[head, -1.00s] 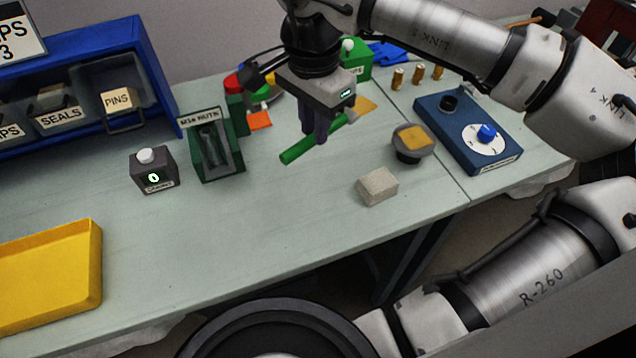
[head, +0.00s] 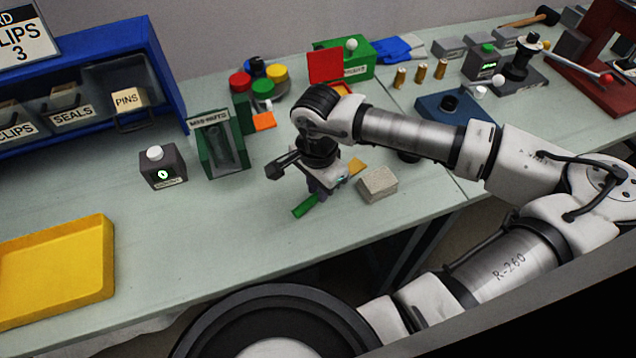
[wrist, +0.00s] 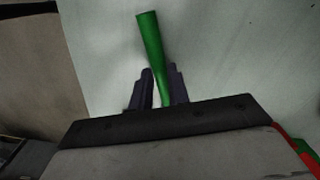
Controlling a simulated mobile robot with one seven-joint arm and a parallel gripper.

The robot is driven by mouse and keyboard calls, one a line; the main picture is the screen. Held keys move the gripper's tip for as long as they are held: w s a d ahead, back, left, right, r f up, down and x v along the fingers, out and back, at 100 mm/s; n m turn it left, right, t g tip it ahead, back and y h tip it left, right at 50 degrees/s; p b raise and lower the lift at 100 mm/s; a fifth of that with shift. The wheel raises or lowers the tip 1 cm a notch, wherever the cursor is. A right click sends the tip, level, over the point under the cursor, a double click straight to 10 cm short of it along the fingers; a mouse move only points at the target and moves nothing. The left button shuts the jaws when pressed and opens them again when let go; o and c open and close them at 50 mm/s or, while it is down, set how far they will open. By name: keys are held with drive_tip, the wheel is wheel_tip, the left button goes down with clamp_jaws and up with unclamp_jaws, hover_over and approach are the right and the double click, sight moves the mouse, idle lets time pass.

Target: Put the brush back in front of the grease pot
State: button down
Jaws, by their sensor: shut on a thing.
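The brush has a green handle (head: 304,206) that slants down to the left, and a yellowish tip shows on its far side (head: 356,166). My gripper (head: 318,190) is shut on the handle, which also shows between the two dark fingers in the wrist view (wrist: 152,50). I cannot tell whether the brush touches the bench. The grease pot (head: 408,157) is mostly hidden behind my arm, with only a dark part of its side showing. It lies behind and to the right of my gripper.
A pale grey block (head: 377,184) sits close to the right of my gripper. The green M16 nuts bin (head: 222,150) and a dark counter box (head: 163,167) stand to the left. A blue dial panel (head: 450,112) is partly behind my arm. The front left bench is clear up to the yellow tray (head: 60,265).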

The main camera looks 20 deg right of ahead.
drive_tip(key=c, duration=1.3)
unclamp_jaws()
drive_tip(key=shift+c, duration=0.2)
drive_tip(key=shift+r, duration=0.15)
wheel_tip(320, 180, up, 12)
drive_tip(key=b, duration=0.3)
